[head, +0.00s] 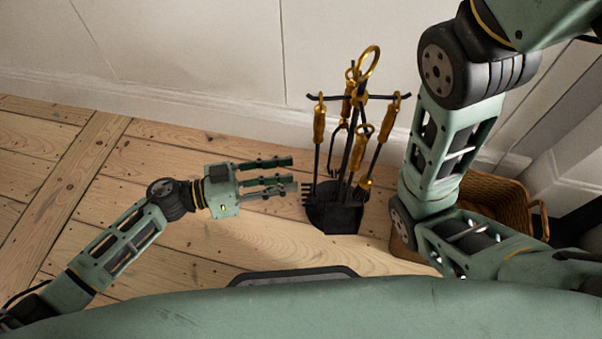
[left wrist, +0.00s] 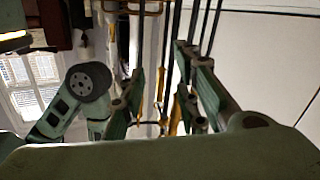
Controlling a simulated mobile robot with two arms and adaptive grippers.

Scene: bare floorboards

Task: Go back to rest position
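My left gripper (head: 290,175) reaches in from the left, low over the floorboards, with its fingers pointing right. Its fingers are spread apart and nothing shows between them in the head view. In the left wrist view the gripper (left wrist: 158,85) also has its fingers apart, with dark rods and brass-coloured parts visible beyond. My right arm is bent on the right side of the head view; its gripper is not in view.
A fireplace tool stand (head: 336,216) with brass handles stands just right of my left fingertips, near the white wall (head: 200,50). A wicker basket (head: 500,205) sits behind my right arm. The floor (head: 60,150) at left is clear.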

